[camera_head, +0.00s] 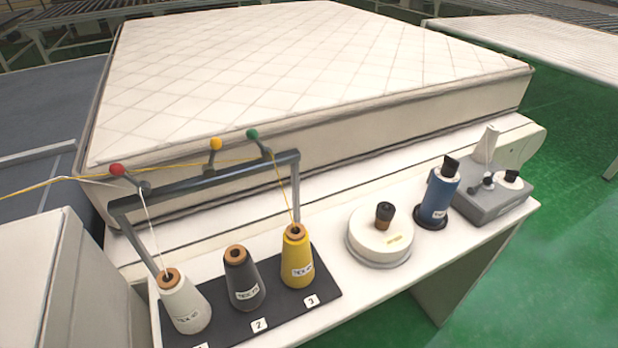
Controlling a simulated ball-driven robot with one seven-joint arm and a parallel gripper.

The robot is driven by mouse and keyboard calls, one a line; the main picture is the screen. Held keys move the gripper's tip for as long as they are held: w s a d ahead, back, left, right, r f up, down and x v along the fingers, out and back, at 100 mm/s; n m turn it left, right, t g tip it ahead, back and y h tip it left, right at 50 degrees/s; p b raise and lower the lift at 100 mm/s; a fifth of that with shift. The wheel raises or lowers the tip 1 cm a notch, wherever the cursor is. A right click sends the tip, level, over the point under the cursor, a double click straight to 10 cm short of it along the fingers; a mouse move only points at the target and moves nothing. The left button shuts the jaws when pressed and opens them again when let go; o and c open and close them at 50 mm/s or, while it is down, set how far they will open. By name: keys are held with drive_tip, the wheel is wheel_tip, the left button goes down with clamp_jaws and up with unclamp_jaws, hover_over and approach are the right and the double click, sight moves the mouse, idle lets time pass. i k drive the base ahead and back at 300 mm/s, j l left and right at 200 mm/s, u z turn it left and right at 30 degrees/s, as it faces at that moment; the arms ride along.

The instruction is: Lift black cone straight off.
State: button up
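The black cone (245,281) is a dark thread cone with an orange-brown top and a white label. It stands upright on the black base board (327,270), at the position marked 2. A white cone (185,304) stands to its left and a yellow cone (297,260) to its right, both upright and apart from it. I see no thread running from the black cone. My gripper is not in view.
A dark metal rail (215,182) with red, yellow and green knobs stands over the cones. Threads run up from the white and yellow cones. A round white unit (379,238), a blue cone (437,196) and a grey device (492,202) stand right. A mattress (300,70) lies behind.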

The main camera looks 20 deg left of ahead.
sight(246, 288)
drive_tip(key=i+l+u, duration=0.1)
drive_tip(key=u, duration=1)
drive_tip(key=l+u, duration=0.35)
drive_tip(key=l, duration=0.15)
drive_tip(key=l+u, duration=0.75)
drive_tip(key=l, duration=0.25)
